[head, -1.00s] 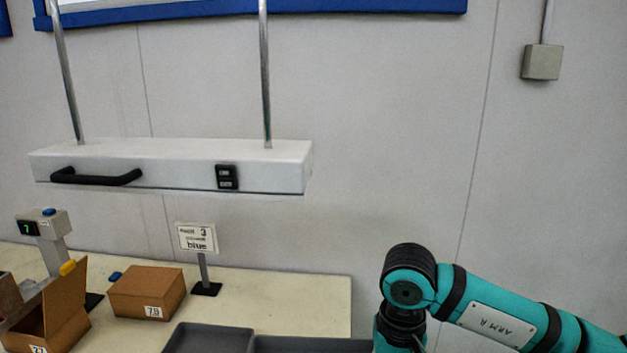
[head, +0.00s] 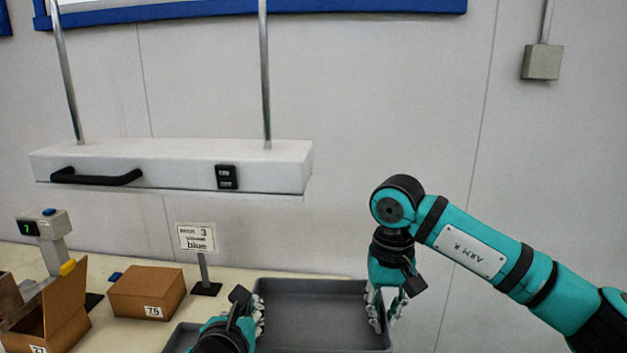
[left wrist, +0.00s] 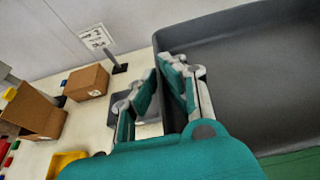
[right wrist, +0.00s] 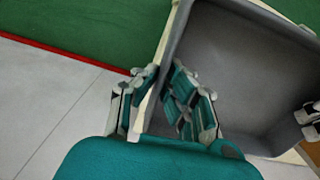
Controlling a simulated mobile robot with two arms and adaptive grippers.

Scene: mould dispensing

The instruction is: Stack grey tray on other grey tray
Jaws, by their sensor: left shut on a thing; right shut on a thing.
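A grey tray (head: 310,289) is held level between my two grippers, raised above the table. My left gripper (head: 260,312) is shut on its left wall, and the left wrist view shows the fingers (left wrist: 172,82) on both sides of that wall. My right gripper (head: 382,312) is shut on its right wall, with its fingers (right wrist: 165,95) around it in the right wrist view. The held tray looks empty. The other grey tray (head: 178,338) is on the table at lower left, mostly hidden by my left gripper and the picture edge; a piece shows behind the left fingers (left wrist: 150,130).
A closed cardboard box (head: 147,291) and an open one (head: 62,312) stand on the cream table (head: 240,271) at left, by a sign on a post (head: 197,237). A white overhead unit (head: 170,166) hangs above. Green and grey floor (right wrist: 65,110) shows to the right.

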